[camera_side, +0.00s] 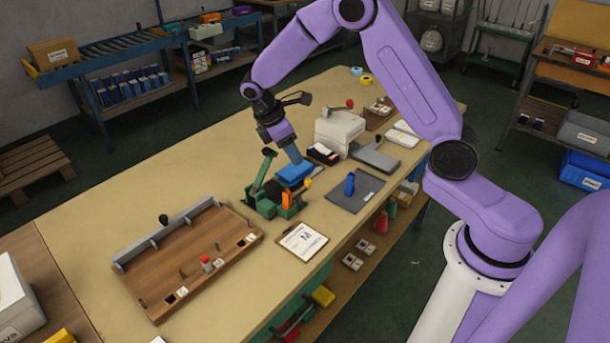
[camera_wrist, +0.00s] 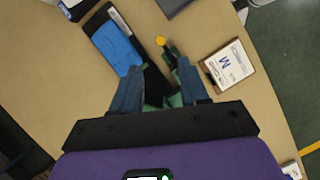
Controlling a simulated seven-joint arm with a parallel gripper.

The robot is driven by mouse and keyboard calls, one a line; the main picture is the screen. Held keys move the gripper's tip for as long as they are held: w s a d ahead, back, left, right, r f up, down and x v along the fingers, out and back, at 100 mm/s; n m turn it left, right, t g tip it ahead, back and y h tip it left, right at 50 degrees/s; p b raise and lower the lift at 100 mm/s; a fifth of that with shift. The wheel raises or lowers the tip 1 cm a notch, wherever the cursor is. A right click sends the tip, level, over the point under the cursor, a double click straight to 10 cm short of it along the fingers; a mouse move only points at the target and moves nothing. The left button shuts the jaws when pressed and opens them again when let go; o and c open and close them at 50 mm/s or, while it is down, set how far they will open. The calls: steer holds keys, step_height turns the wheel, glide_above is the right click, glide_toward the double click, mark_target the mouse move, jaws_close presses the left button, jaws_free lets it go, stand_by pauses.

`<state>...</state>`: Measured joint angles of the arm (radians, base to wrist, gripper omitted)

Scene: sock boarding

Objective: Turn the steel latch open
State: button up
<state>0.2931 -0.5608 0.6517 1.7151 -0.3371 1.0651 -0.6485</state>
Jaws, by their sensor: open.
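My gripper (camera_side: 293,155) points down over the green fixture (camera_side: 263,203) in the middle of the bench. In the wrist view my gripper (camera_wrist: 158,78) is open, its two blue-grey fingers apart with nothing held between them. Green parts and a dark lever with a yellow knob (camera_wrist: 160,41) show between and beyond the fingers. The yellow knob (camera_side: 308,184) also shows in the side view, beside an orange handle (camera_side: 287,200). I cannot tell which part is the steel latch; the fingers and wrist hide some of the fixture. No contact is clear.
A blue block (camera_side: 295,173) lies close by the fixture. A clipboard (camera_side: 302,242) marked M lies in front. A wooden board (camera_side: 215,245) with a grey rail and pegs lies to the left. A dark grey mat (camera_side: 345,198) with a blue item is to the right.

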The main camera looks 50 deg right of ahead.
mark_target(308, 180)
steer(key=x, duration=1)
steer(key=shift+f, duration=0.15)
jaws_close()
